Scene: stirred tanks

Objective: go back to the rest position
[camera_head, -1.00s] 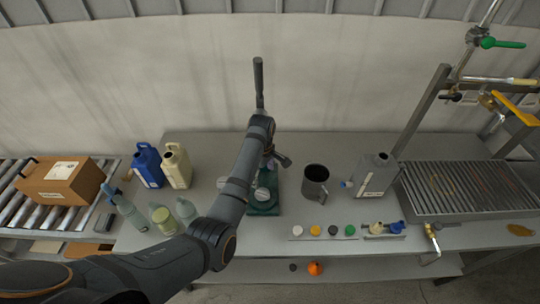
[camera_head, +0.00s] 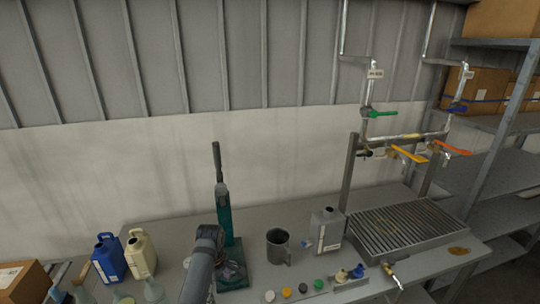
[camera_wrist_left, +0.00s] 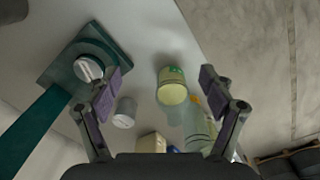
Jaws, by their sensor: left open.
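My left arm comes in from the bottom of the head view, beside the teal stand (camera_head: 225,222) on the bench; its fingers are hidden there. In the left wrist view my left gripper (camera_wrist_left: 163,82) is open, its two fingers wide apart, and nothing is held between them. Beyond the fingers a bottle with a yellow-green end (camera_wrist_left: 172,92) shows near the middle. The stand's base with a round pale piece (camera_wrist_left: 89,69) lies to the upper left. My right gripper is in neither view.
On the bench stand a dark mug (camera_head: 278,247), a grey canister (camera_head: 327,234), a blue jug (camera_head: 106,261) and a cream jug (camera_head: 141,256). Several small caps lie in front. A grate (camera_head: 400,228) is at right, under pipes with a green valve lever (camera_head: 384,114). Shelving stands far right.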

